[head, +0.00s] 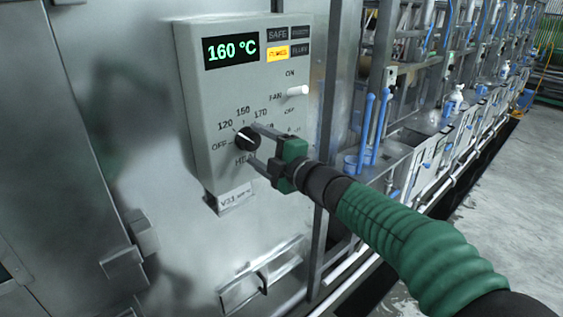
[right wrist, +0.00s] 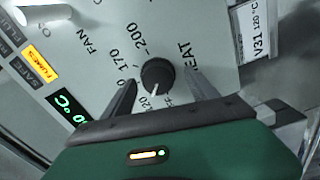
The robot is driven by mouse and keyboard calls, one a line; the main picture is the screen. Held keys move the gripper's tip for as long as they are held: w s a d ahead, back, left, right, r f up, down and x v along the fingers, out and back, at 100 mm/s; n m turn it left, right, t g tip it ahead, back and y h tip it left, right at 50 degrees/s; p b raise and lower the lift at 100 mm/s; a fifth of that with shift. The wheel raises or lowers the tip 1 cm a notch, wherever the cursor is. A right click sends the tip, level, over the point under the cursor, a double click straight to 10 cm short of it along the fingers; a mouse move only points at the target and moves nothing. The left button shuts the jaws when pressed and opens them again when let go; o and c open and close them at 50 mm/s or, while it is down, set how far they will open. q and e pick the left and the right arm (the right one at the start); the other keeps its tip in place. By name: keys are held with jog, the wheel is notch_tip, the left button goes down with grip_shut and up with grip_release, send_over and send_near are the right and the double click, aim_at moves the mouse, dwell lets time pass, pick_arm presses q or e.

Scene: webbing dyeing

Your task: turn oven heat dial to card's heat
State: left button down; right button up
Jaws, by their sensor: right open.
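The black heat dial (head: 246,139) sits on the front of the grey oven control box (head: 195,110). Its white pointer line points up and left, about toward the 120 mark; the exact setting is hard to tell. My right gripper (head: 252,142) is open, with one finger above and one below the dial. In the right wrist view the dial (right wrist: 157,76) stands between the two spread fingers, with gaps visible. The card (head: 235,197) hangs below the box; in the right wrist view the card (right wrist: 262,28) reads V3.1 and 120 °C. My left gripper is not in view.
The green display (head: 232,50) reads 160 °C. A lit yellow lamp (head: 277,53) sits beside it. A white fan switch (head: 298,91) is right of the dial, above my gripper. A metal door handle (head: 243,291) lies below. Vats with blue handles line the right.

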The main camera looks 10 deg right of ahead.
jog(key=b+v, duration=0.1)
jog(key=v, duration=1.4)
jog(key=shift+b, duration=0.3)
jog(key=s+d+f+m+g+h, duration=0.1)
jog(key=d+f+m+h, duration=0.3)
jog(key=f, duration=0.4)
jog(key=s+d+f+m+g+h, duration=0.1)
jog(key=d+f+m+h, duration=0.2)
jog(key=f+m, duration=0.45)
jog(key=d+f+m+g+h, duration=0.2)
jog(key=d+f+m+h, duration=0.15)
jog(key=f, duration=0.45)
jog(key=s+f+m+g, duration=0.8)
jog(key=s+f, duration=0.7)
jog(key=s, duration=0.4)
jog(key=shift+a+f, duration=0.2)
jog(key=shift+a, duration=0.05)
